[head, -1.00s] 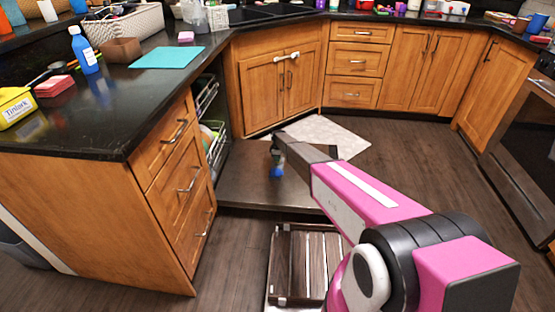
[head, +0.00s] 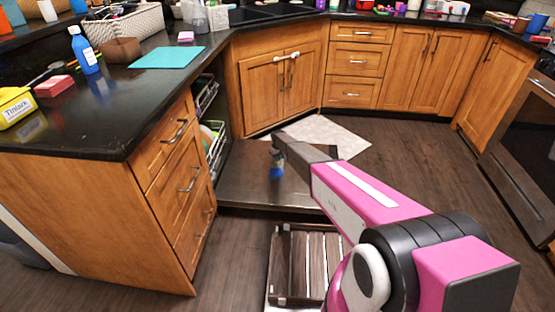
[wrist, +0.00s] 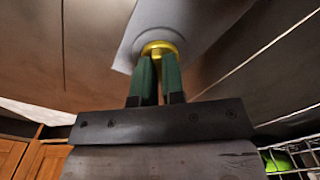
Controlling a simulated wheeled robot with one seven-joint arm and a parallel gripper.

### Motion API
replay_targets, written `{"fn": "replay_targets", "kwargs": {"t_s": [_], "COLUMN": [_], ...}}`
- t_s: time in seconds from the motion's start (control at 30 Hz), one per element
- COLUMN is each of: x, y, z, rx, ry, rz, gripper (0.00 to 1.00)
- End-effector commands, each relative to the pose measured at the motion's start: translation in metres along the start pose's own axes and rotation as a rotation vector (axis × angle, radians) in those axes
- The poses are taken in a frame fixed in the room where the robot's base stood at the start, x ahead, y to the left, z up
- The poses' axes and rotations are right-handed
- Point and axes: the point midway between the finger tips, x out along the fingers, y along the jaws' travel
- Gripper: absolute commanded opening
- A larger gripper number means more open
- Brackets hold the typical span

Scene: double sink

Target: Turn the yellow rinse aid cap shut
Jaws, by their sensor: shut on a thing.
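The yellow rinse aid cap (wrist: 160,46) sits on a pale grey panel (wrist: 200,22) in the wrist view. My gripper (wrist: 157,62) has its two green fingers closed around the cap, and their tips cover part of it. In the head view my gripper (head: 277,172) is low over the lowered dark dishwasher door (head: 245,195), near its middle. The cap is hidden there. A blue part shows at the end of my arm in that view.
Dish racks (head: 213,150) stand in the opening left of the door. The counter (head: 95,120) at left holds a blue bottle (head: 83,50) and a teal mat (head: 167,57). Cabinets (head: 280,85) stand behind. The floor (head: 420,160) at right is clear.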

Motion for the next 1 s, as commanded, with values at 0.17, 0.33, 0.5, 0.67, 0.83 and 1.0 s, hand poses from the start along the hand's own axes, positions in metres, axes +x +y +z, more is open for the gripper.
{"fn": "replay_targets", "kwargs": {"t_s": [0.17,0.33,0.5,0.67,0.83,1.0], "x": [-0.0003,-0.0003,-0.0004,-0.0004,-0.0004,-0.0004], "y": [0.0,-0.0001,0.0,0.0,-0.0001,-0.0001], "z": [0.0001,0.0001,0.0,0.0,0.0,0.0], "rx": [0.168,0.326,0.468,0.576,0.657,0.704], "ry": [0.0,0.0,0.0,0.0,0.0,0.0], "rz": [0.0,0.0,0.0,0.0,0.0,0.0], "gripper": [0.0,0.0,0.0,0.0,0.0,0.0]}}
